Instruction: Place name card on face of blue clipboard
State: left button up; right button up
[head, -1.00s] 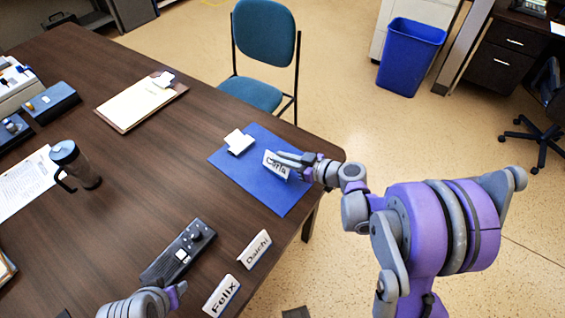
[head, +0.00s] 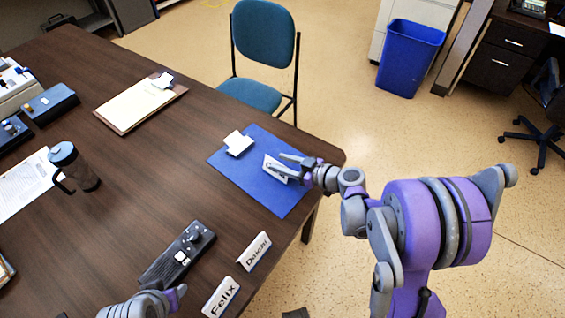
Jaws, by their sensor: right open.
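The blue clipboard (head: 262,192) lies flat on the table near its right edge, with a white clip at its upper left. A white name card (head: 272,168) is on the clipboard's face, partly hidden by my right gripper (head: 283,168). That gripper is open, its fingers at the card. Two more name cards stand on the table, Daichi (head: 257,251) and Felix (head: 221,297). My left gripper (head: 178,296) is at the bottom edge, near the Felix card; its fingers are not clear.
A dark radio-like device (head: 178,254) lies left of the cards. A travel mug (head: 75,167), a brown clipboard with paper (head: 141,104) and several boxes are further left. A teal chair (head: 263,40) stands behind the table.

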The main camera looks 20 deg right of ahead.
jog(key=v, duration=1.1)
jog(key=s+a+g, duration=0.1)
jog(key=s+a+m, duration=0.1)
jog(key=s+a+g+h, duration=0.1)
jog(key=a, duration=0.1)
jog(key=shift+f+g+p, duration=0.3)
jog(key=s+a+m+g, duration=0.1)
jog(key=s+a+g+h, duration=0.1)
jog(key=s, duration=0.1)
jog(key=s+a+f+m+h, duration=0.1)
jog(key=s, duration=0.1)
jog(key=shift+s+a+f+m+g, duration=0.1)
jog(key=shift+s+a+m+g, duration=0.05)
jog(key=shift+a+m+g, duration=0.2)
jog(key=s+d+m+g+h, duration=0.1)
jog(key=s+m+h, duration=0.3)
jog(key=s, duration=0.6)
jog(key=shift+s+d+h, duration=0.25)
jog(key=shift+d+h, duration=0.1)
jog(key=shift+h, duration=0.65)
jog(key=shift+g, duration=0.25)
